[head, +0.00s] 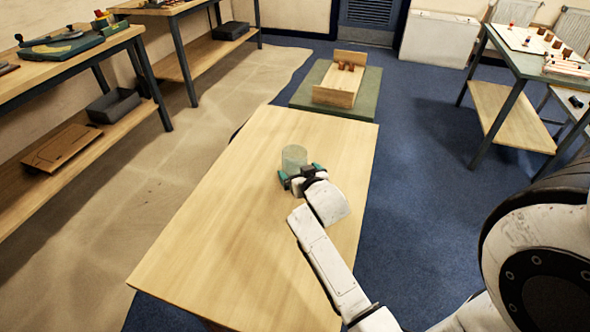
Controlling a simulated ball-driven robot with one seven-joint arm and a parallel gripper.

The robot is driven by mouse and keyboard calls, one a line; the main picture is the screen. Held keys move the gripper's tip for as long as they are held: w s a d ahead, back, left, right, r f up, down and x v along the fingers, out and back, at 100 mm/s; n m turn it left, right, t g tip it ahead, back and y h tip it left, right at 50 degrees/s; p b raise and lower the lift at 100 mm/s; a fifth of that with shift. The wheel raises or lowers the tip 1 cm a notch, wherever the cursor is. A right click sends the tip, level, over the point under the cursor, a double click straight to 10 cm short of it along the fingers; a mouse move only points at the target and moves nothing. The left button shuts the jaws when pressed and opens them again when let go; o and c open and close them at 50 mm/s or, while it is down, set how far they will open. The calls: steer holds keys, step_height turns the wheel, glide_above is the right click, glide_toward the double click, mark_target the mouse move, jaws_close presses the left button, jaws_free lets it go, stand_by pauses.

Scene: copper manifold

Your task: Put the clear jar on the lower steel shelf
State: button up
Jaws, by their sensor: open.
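The clear jar (294,157) stands upright on the wooden table (215,235), toward its far end. It looks pale grey-green and see-through. My gripper (297,177) is at the near side of the jar, low over the table, with its green-tipped fingers spread apart. The jar's lower part is partly hidden by the gripper, and I cannot tell whether the fingers touch it. No shelf that is plainly steel can be made out in this view.
A green platform with a wooden box (340,84) stands beyond the table's far edge. Workbenches with wooden lower shelves line the left; one shelf holds a grey bin (113,105). Another bench (520,58) stands at the right. The table around the jar is clear.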

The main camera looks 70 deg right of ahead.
steer(key=shift+x, duration=2.5)
steer(key=c, duration=1)
steer(key=shift+r, duration=0.2)
steer(key=shift+c, duration=1)
